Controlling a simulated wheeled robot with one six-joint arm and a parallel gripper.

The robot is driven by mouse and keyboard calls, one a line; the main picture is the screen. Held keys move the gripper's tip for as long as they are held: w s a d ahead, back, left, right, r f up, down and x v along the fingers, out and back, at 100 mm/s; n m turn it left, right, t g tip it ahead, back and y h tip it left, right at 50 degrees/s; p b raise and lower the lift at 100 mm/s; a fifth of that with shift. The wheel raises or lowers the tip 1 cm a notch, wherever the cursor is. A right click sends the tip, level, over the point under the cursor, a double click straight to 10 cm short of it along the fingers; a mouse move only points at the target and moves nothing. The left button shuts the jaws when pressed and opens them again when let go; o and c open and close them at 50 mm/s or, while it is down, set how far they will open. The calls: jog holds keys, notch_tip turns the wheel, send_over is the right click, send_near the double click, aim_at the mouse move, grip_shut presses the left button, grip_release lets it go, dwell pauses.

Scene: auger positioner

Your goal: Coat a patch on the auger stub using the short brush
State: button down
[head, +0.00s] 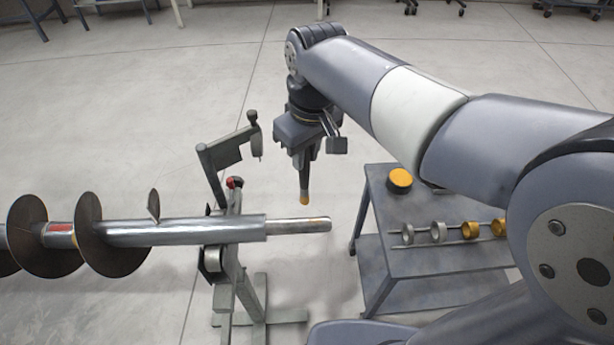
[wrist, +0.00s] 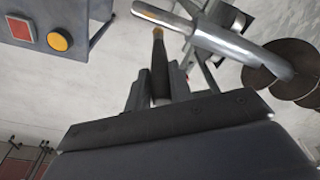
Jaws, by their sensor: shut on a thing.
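My gripper (head: 303,158) is shut on the short brush (head: 304,181), which points down with a dark handle and an orange tip. In the wrist view the brush (wrist: 159,66) stands out between the fingers of my gripper (wrist: 160,84). The auger stub (head: 292,225) is the thin bright shaft end that sticks out to the right of the thicker auger shaft. An orange-yellow tint shows near its free end. The stub (wrist: 165,17) also shows in the wrist view, just beyond the brush tip. In the head view the tip appears above the stub, and a gap shows between them.
The auger (head: 150,232) with dark flights rests on a positioner stand (head: 240,285), whose raised bracket (head: 223,155) rises left of my gripper. A grey cart (head: 440,260) at right carries an orange-topped pot (head: 399,180) and several rings on rods.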

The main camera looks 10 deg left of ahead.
jog(key=p, duration=0.3)
jog(key=shift+s+d+r, duration=0.1)
jog(key=shift+r, duration=0.2)
